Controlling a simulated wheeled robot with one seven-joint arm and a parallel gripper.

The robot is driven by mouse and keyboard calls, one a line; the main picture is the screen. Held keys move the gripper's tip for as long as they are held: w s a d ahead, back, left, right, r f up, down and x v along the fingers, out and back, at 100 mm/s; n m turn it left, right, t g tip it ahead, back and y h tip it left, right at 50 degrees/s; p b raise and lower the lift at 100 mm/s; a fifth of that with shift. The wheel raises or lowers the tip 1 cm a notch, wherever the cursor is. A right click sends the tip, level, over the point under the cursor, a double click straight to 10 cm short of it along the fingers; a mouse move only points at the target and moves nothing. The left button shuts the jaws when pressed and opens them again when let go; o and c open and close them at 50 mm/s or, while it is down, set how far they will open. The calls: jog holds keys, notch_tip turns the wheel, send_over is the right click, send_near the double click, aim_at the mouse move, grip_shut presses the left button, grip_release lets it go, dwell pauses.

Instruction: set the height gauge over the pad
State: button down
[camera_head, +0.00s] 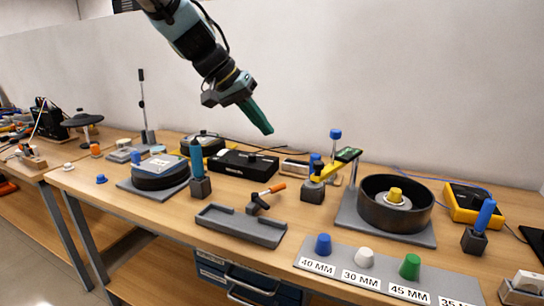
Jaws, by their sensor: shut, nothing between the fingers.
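My gripper (266,128) hangs in the air above the back middle of the bench, its teal fingers shut and empty, pointing down to the right. It touches nothing. A yellow knob (396,194) sits on a pale disc inside the dish. Which thing is the pad is unclear. Another black round unit (160,178) with a grey top sits on a plate at left.
A label strip with blue (323,243), white (364,257) and green (410,266) knobs lies along the front right. An empty grey tray (240,226) is at front middle. Blue-handled blocks stand at left (199,170) and right (482,225). An orange-handled tool (262,199) lies behind the tray.

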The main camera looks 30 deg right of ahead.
jog(key=shift+f, duration=0.1)
jog(key=s+d+f+p, duration=0.4)
jog(key=d+f, duration=0.4)
jog(key=shift+d+p, duration=0.25)
jog(key=shift+p, duration=0.15)
jog(key=shift+s, duration=0.1)
dwell(0.4)
